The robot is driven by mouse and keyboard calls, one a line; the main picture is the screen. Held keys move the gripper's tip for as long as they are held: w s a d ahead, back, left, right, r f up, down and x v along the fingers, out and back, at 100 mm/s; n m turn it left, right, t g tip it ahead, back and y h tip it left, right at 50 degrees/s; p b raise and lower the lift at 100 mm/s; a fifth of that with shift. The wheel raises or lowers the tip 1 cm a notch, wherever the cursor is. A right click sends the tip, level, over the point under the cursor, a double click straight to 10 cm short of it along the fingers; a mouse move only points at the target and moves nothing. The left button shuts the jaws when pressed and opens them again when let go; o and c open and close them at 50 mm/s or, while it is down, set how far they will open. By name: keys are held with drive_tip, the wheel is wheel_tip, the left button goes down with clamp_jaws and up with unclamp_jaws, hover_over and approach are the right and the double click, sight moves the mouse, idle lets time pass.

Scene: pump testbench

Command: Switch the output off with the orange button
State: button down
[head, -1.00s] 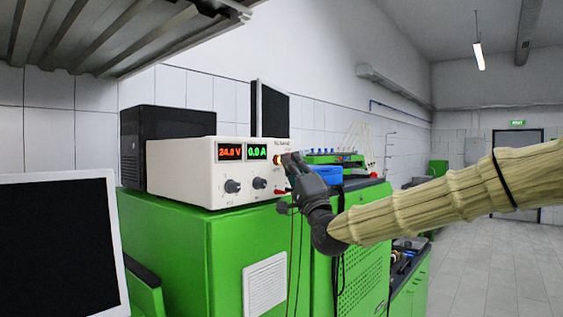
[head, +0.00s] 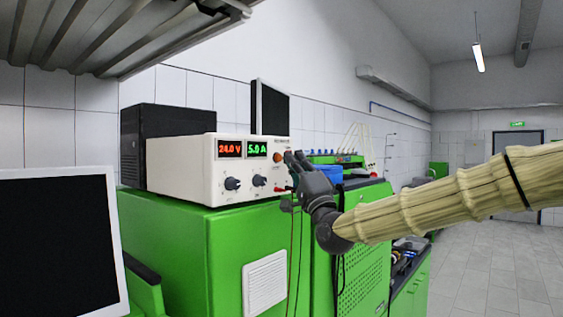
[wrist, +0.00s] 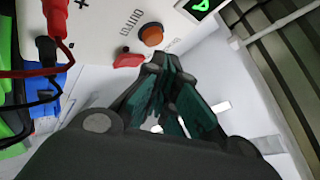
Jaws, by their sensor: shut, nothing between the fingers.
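The white power supply (head: 180,180) stands on a green cabinet in the head view, its display (head: 243,149) reading 24.0 V and 5.0 A. The orange button (head: 278,157) is at the upper right of its front panel. In the wrist view the round orange button (wrist: 151,34) sits beside the OUTPUT label, just beyond the fingertips. My gripper (head: 293,157) is shut and empty, its tips close to the right of the button in the head view. In the wrist view my gripper (wrist: 154,69) shows a small gap to the button.
A red part (wrist: 128,60) lies close to the fingertips on the panel. Red and black plugs (wrist: 50,48) with cables are at the left of the wrist view. Two dark knobs (head: 232,184) are on the panel. A white-framed monitor (head: 60,240) stands front left.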

drive_tip(key=shift+d, duration=0.1)
drive_tip(key=s+d+b, duration=0.3)
drive_tip(key=d, duration=0.2)
drive_tip(key=shift+s, duration=0.35)
idle(0.5)
drive_tip(key=shift+w+a, duration=0.1)
idle(2.0)
